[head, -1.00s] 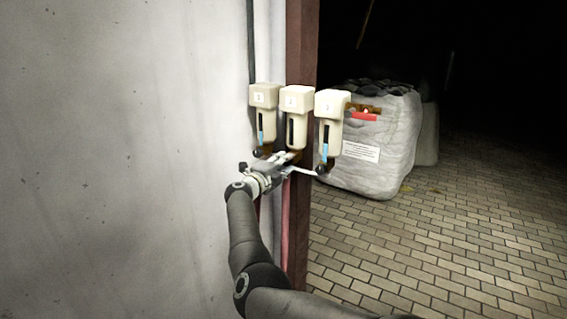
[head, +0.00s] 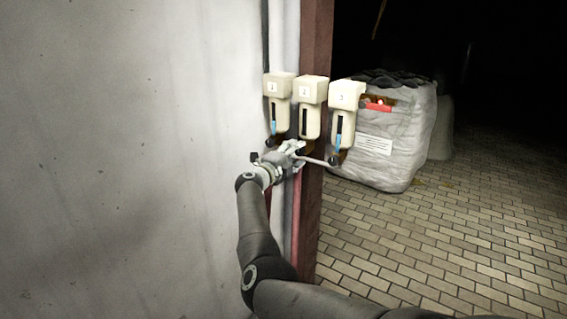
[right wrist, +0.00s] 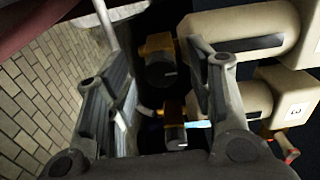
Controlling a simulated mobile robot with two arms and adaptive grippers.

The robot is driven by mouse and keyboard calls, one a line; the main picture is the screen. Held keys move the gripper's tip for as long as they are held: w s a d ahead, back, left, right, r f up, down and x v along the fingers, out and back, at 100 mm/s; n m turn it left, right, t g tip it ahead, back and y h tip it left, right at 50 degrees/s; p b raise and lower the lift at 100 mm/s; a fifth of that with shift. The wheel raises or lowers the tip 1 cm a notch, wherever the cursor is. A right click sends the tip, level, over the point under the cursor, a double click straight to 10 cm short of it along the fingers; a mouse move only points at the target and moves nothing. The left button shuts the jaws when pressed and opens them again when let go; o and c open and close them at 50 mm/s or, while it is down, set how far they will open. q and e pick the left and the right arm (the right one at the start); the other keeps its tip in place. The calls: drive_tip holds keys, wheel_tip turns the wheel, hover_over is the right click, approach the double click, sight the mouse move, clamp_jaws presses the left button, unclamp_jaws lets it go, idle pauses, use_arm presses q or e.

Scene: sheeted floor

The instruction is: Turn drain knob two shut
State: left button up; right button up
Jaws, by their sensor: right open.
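Three cream filter units hang in a row on the post, labelled 1, 2 and 3. Unit two (head: 310,107) is in the middle, its window dark. Its drain knob is hidden by my right gripper (head: 303,153) in the head view. In the right wrist view a dark round knob with a brass fitting, knob two (right wrist: 160,68), shows between the two open fingers, with no clear contact. Knob three (right wrist: 175,137) is lower in that view, near the gripper's base. My right gripper is open and empty just below unit two. My left gripper is out of view.
Unit one (head: 279,105) and unit three (head: 345,108) stand close on either side, with blue in their windows. Knob three (head: 334,160) is close to one finger. A pale wall (head: 130,150) is at left, a big white bag (head: 385,150) behind, and open paving at right.

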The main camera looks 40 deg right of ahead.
drive_tip(key=v, duration=1.1)
drive_tip(key=shift+a, duration=0.15)
